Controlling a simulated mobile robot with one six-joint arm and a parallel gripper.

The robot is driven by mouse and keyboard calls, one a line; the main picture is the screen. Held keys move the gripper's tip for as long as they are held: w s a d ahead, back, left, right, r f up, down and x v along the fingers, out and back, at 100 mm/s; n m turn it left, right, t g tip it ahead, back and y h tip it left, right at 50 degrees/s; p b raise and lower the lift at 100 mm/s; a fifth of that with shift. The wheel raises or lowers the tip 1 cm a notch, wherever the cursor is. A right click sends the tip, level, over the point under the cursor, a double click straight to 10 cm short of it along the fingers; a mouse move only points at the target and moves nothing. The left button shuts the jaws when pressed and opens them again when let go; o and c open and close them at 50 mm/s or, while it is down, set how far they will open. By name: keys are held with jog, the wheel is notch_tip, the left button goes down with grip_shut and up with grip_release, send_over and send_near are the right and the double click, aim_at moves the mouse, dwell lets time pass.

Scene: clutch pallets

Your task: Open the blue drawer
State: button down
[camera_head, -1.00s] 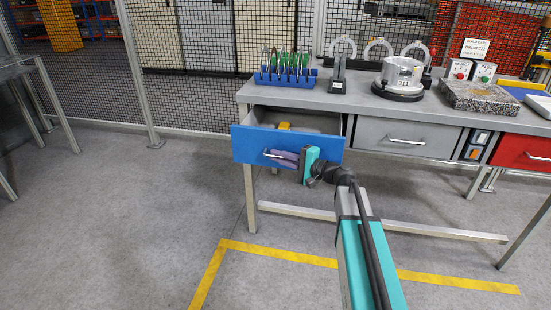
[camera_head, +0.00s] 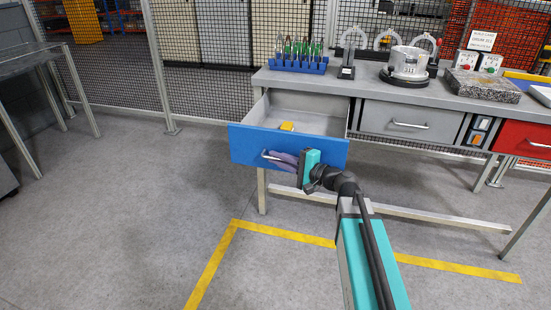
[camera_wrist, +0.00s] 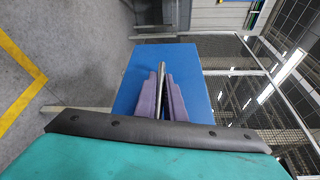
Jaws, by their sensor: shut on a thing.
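The blue drawer (camera_head: 240,144) is pulled well out of the left end of the grey workbench (camera_head: 355,88). A yellow object (camera_head: 287,126) lies inside it. My gripper (camera_head: 277,158) is at the drawer's front, shut on its metal handle (camera_head: 267,155). In the wrist view my gripper (camera_wrist: 163,96) has its two purple fingers on either side of the handle bar (camera_wrist: 163,72), against the blue front (camera_wrist: 200,85). Part of the handle is hidden by the fingers.
A grey drawer (camera_head: 380,120) and a red drawer (camera_head: 520,143) beside it are closed. A blue rack of tools (camera_head: 298,65) stands on the bench above. The floor (camera_head: 130,220) in front and left is clear. A mesh fence (camera_head: 205,70) runs behind.

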jog(key=shift+d+f, duration=0.1)
jog(key=shift+d, duration=0.2)
jog(key=c, duration=1.8)
grip_release()
jog(key=shift+s, duration=0.15)
jog(key=shift+c, duration=0.2)
jog(key=shift+a, duration=0.15)
jog(key=shift+s, duration=0.1)
jog(key=p+v, duration=0.2)
jog(key=v, duration=0.6)
jog(key=shift+d+r+p, duration=0.25)
jog(key=shift+d+p, duration=0.05)
jog(key=shift+p, duration=0.05)
jog(key=shift+s+d+p, duration=0.2)
jog(key=shift+s+p, duration=0.1)
jog(key=shift+p, duration=0.55)
